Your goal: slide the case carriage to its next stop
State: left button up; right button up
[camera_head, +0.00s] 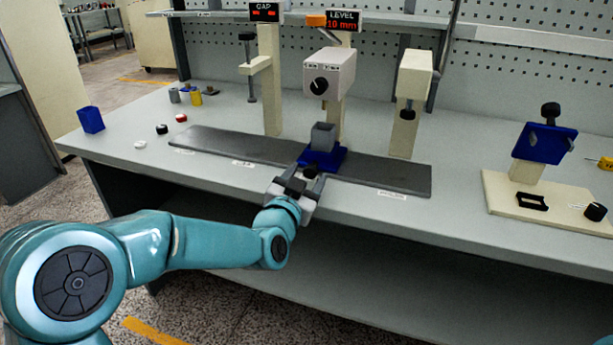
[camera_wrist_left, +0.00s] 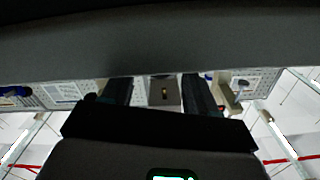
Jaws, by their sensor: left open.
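The case carriage (camera_head: 335,158) has a blue base and carries a grey block-shaped case (camera_head: 323,136). It sits on the long dark grey track (camera_head: 245,146), in front of the middle station with the dial box (camera_head: 329,74). A small dark round knob faces the front of the carriage. My left gripper (camera_head: 300,181) is open at the front edge of the carriage, its fingers by that knob; whether they touch it is unclear. In the left wrist view the gripper's dark fingers (camera_wrist_left: 158,93) stand apart, with a grey box between them beyond. My right gripper is not seen.
Cream posts flank the middle station: a clamp post (camera_head: 271,95) on the left and a knobbed post (camera_head: 405,128) on the right. A blue tilted fixture (camera_head: 543,143) stands far right. The track is bare on both sides of the carriage.

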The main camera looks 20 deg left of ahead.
pick_arm(q)
jog(key=shift+w, duration=0.3)
